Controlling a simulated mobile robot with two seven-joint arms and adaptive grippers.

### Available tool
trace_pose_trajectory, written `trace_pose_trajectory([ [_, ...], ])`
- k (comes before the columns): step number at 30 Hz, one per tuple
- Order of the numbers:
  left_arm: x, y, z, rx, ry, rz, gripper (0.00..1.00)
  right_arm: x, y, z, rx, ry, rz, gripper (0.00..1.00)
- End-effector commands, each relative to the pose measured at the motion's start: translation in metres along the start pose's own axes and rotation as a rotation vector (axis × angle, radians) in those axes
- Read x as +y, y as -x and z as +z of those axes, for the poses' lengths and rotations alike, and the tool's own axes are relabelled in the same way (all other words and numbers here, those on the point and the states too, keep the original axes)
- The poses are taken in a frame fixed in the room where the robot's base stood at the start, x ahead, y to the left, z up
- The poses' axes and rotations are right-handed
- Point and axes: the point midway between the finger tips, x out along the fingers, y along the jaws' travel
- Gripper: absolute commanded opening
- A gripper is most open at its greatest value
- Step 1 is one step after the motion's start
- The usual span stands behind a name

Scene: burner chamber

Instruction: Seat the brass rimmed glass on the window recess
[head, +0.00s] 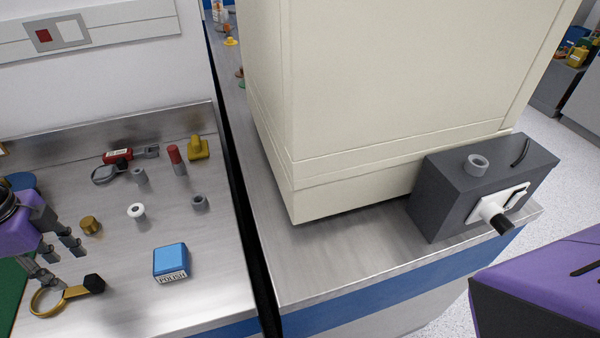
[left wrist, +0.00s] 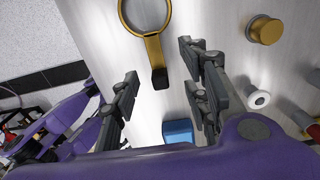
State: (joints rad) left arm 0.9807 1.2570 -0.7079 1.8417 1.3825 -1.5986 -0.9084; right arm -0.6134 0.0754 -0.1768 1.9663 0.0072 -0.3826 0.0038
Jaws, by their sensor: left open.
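The brass rimmed glass (head: 74,293) lies flat on the left bench, a brass ring with a short stem and a black tab. It also shows in the left wrist view (left wrist: 153,47), ring at the top edge, tab toward me. My left gripper (head: 60,266) is open and empty, above and just behind the glass in the head view. In the left wrist view its fingers (left wrist: 158,66) stand either side of the black tab, apart from it. I cannot make out a window recess; a dark box (head: 455,200) with a white plate stands on the right bench. My right gripper is not in view.
A blue polish box (head: 171,262), a brass cylinder (head: 91,226), a white ring (head: 136,211) and several small parts lie nearby. A dark gap (head: 243,200) separates the benches. A large cream cabinet (head: 400,90) fills much of the right bench.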

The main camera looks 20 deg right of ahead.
Motion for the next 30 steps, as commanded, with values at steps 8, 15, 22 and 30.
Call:
trace_pose_trajectory([
  [8, 0.000, -0.028, -0.001, 0.001, 0.000, 0.002, 0.42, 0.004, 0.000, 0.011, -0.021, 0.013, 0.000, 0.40],
  [15, -0.001, -0.062, -0.004, 0.001, 0.000, 0.002, 0.42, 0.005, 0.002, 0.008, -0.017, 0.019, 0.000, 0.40],
  [22, -0.002, -0.072, -0.003, -0.001, 0.000, 0.000, 0.42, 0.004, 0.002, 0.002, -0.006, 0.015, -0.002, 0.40],
  [30, -0.002, -0.072, -0.003, -0.001, -0.001, 0.000, 0.16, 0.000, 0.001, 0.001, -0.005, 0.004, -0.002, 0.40],
])
